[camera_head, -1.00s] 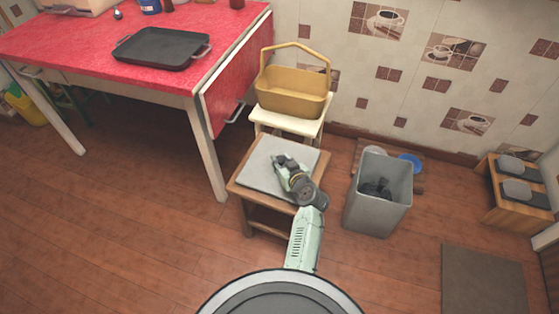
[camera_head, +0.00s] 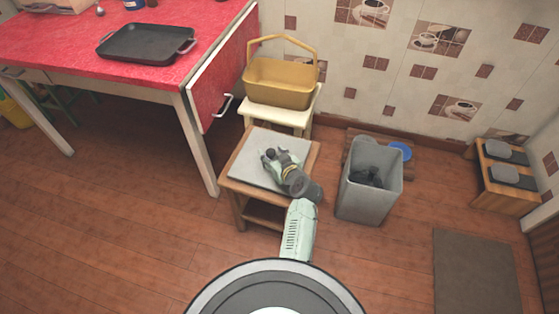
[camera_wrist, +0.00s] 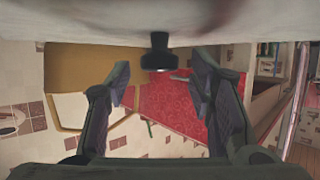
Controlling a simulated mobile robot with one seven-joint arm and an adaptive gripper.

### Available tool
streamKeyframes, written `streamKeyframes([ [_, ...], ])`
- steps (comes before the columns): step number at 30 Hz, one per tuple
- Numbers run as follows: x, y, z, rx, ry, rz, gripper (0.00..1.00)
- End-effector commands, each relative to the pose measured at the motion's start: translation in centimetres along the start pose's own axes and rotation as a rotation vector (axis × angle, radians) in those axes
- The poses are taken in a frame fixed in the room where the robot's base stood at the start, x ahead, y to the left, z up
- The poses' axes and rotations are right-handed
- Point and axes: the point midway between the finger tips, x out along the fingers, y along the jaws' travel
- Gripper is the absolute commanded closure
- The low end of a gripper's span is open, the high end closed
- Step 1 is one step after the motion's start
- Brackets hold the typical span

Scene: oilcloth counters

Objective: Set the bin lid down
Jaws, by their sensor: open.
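The bin lid (camera_head: 255,142) is a flat grey square slab lying on a small wooden stool (camera_head: 240,187). In the wrist view the lid (camera_wrist: 80,22) fills the top edge, and its black knob (camera_wrist: 159,52) shows between my fingers. My gripper (camera_head: 270,158) is above the lid in the head view and hides its middle. In the wrist view my gripper (camera_wrist: 163,72) is open, with a finger on each side of the knob and gaps visible. The grey bin (camera_head: 367,200) stands uncovered right of the stool, with dark stuff inside.
A cream stool (camera_head: 283,114) carrying a yellow basket (camera_head: 280,82) stands just behind. A red table (camera_head: 75,35) with a black tray (camera_head: 146,43) is at left. A blue round item (camera_head: 400,150) lies behind the bin. A grey mat (camera_head: 475,270) and wooden bowl stand (camera_head: 500,197) are at right.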

Motion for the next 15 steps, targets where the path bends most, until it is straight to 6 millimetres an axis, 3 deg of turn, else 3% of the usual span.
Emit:
streamKeyframes([
  [9, -6.6, 0.1, 0.3, 0.001, 0.000, 0.003, 0.51],
  [15, -9.9, 0.0, 0.2, 0.001, 0.000, 0.001, 0.51],
])
